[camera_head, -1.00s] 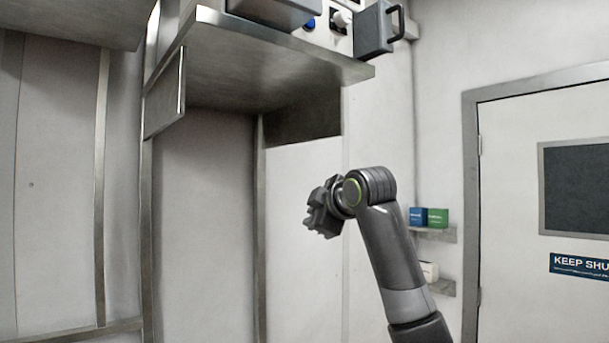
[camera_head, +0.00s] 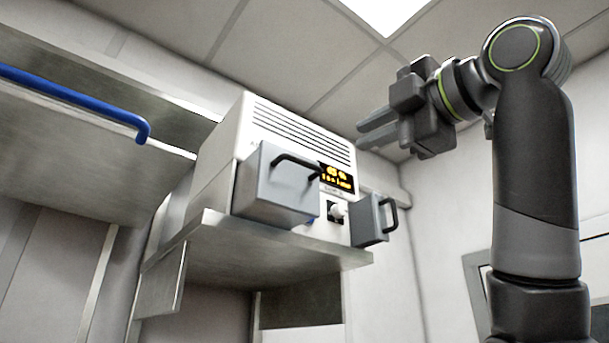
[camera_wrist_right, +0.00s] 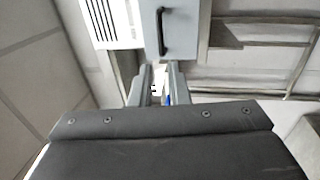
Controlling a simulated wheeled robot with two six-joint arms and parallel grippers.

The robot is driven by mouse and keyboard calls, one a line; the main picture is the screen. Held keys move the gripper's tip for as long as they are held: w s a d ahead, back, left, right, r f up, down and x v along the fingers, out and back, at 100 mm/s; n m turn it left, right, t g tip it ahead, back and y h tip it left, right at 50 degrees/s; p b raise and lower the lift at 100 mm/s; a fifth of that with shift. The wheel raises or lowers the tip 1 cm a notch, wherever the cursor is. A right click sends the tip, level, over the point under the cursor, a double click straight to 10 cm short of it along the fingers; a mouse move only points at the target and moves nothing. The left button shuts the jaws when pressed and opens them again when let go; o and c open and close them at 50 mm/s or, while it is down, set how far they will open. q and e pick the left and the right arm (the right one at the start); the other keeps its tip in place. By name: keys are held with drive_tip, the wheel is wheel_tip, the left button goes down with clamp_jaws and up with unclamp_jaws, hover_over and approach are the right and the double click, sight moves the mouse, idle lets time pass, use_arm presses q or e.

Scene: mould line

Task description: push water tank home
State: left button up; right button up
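A white machine (camera_head: 222,150) with dark vent slots and a lit amber display stands on a steel shelf. Two grey box-shaped parts with black handles stick out of its front: a larger one (camera_head: 275,188) at the left and a smaller one (camera_head: 368,220) at the right. I cannot tell which is the water tank. My right gripper (camera_head: 362,133) is raised at the upper right of the machine, apart from it, with its fingers spaced and empty. In the right wrist view, a grey handled box (camera_wrist_right: 183,28) lies beyond the fingertips (camera_wrist_right: 161,75). My left gripper is out of view.
The steel shelf (camera_head: 300,248) juts out under the machine. A steel hood or panel (camera_head: 70,140) with a blue bar (camera_head: 75,97) is at the left. A white knob (camera_head: 338,210) sits between the grey boxes. Open air lies between machine and right arm.

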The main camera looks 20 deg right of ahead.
sight(306, 163)
drive_tip(key=p+x, duration=0.8)
drive_tip(key=x, duration=0.8)
drive_tip(key=shift+w, duration=0.15)
drive_tip(key=shift+c, duration=0.4)
clamp_jaws()
